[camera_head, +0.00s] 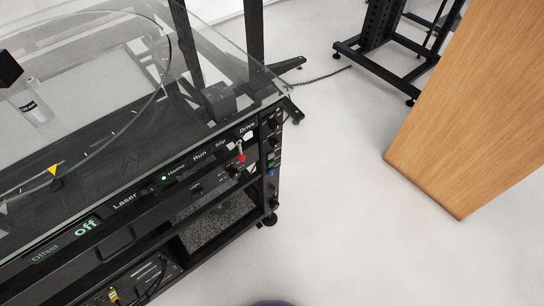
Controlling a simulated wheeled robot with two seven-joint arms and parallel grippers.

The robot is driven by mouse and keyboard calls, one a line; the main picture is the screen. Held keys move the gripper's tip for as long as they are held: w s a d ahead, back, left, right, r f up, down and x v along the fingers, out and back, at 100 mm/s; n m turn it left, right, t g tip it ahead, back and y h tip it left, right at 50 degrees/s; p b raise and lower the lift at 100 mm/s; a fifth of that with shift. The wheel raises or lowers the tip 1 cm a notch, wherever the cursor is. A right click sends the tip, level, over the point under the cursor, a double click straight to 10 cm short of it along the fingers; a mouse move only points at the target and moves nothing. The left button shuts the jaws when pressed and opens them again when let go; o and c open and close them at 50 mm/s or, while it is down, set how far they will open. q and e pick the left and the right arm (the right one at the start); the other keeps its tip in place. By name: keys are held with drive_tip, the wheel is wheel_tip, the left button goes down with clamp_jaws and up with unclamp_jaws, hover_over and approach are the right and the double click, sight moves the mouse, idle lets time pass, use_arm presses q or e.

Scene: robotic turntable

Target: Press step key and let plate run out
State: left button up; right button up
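The round clear plate (120,128) of the turntable lies at the left under a glass cover, with white tick marks near its edge and a yellow triangle pointer (54,169) by its rim. The front panel (130,199) carries the words Laser, Home, Run, a short word I cannot read for sure (Step or Slip) (221,145), and Drive. A green light (164,178) is lit beside Home. A red-based switch (240,155) stands below Drive. A display (85,228) reads "Offset off". I cannot make out the step key clearly. Neither gripper shows.
A black block (10,69) and a small clear labelled piece (36,110) sit at the far left. A wooden panel (480,110) stands at the right. A black stand (385,60) and cable are behind. The pale floor (340,220) between is clear.

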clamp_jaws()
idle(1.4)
